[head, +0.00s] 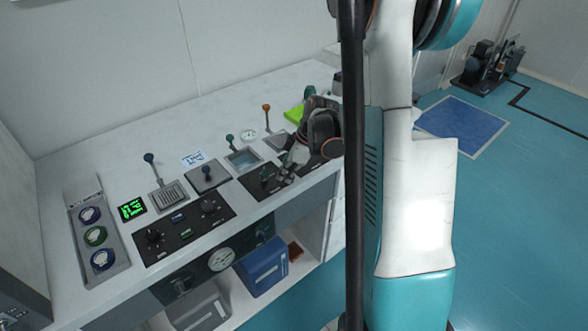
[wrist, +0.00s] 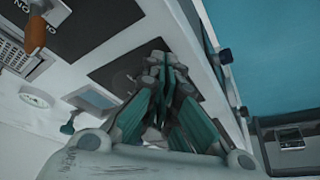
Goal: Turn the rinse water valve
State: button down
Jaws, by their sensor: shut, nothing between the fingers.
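No label naming the rinse water valve is readable. A small dark knob (head: 264,173) stands on a black panel (head: 249,186) at the counter's front. A teal-topped lever (head: 229,139) stands behind a small water basin (head: 243,158); its top also shows in the wrist view (wrist: 68,128). My gripper (head: 284,178) is low over the panel, just right of the knob; I cannot tell if they touch. In the wrist view my gripper (wrist: 162,68) has its teal-padded fingers together, empty, over the black panel (wrist: 128,74). The fingers hide part of the panel.
An orange-topped lever (head: 266,108) and a round gauge (head: 248,134) stand near the basin. Left are a blue-topped lever (head: 149,158), a knob panel (head: 184,226) and a tray of round dials (head: 95,236). A blue bin (head: 262,268) sits below the counter.

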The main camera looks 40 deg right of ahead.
aim_at(264, 173)
jog(key=shift+w+a+r+b, duration=0.15)
jog(key=shift+w+a+b, duration=0.15)
jog(key=shift+w+a, duration=0.85)
